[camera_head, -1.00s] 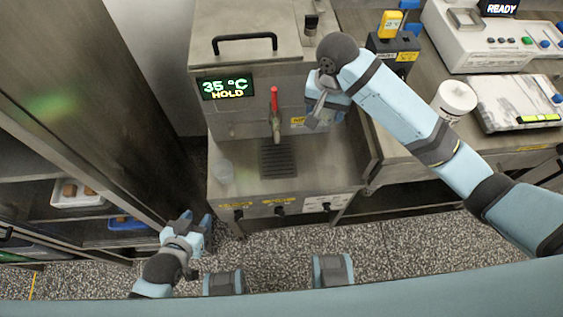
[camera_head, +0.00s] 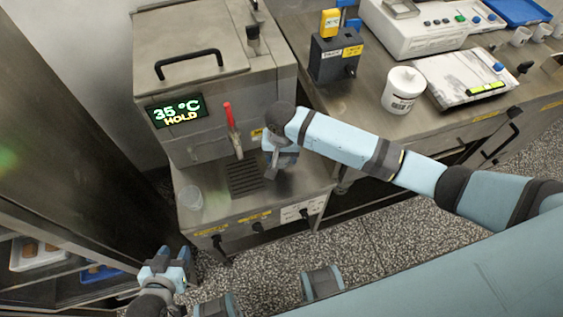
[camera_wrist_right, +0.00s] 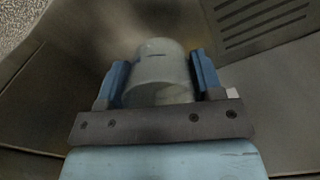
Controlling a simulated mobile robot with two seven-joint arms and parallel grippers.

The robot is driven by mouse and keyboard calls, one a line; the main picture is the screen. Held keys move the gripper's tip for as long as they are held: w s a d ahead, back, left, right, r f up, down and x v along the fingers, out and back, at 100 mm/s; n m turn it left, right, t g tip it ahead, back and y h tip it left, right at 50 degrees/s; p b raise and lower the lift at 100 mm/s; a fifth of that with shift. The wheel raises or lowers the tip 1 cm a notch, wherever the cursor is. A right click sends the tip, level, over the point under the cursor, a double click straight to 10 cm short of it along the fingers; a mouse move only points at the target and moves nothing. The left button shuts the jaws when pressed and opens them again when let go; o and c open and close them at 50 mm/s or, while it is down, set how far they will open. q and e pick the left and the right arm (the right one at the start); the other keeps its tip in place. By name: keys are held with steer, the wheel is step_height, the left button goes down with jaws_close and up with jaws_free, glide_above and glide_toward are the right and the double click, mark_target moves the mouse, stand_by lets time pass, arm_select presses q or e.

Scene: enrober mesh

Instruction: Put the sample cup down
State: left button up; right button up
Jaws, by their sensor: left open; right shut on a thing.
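My right gripper (camera_wrist_right: 160,82) is shut on a pale, translucent sample cup (camera_wrist_right: 158,66), seen between the two blue fingers in the right wrist view. In the head view my right gripper (camera_head: 279,168) is over the right part of the machine's steel deck (camera_head: 300,183), right of the drip grate (camera_head: 245,178). The held cup is mostly hidden there; I cannot tell whether it touches the deck. My left gripper (camera_head: 172,262) is open and empty, low in front of the machine's left side.
Another clear cup (camera_head: 190,197) stands on the deck's left. A red-handled tap (camera_head: 233,135) hangs above the grate, beside my right gripper. A white tub (camera_head: 402,92), a scale (camera_head: 465,78) and a dark box (camera_head: 335,58) stand on the right bench (camera_head: 370,125).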

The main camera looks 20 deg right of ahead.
mark_target(282, 163)
step_height(282, 163, down, 4)
steer(key=shift+r, duration=0.1)
steer(key=o, duration=0.9)
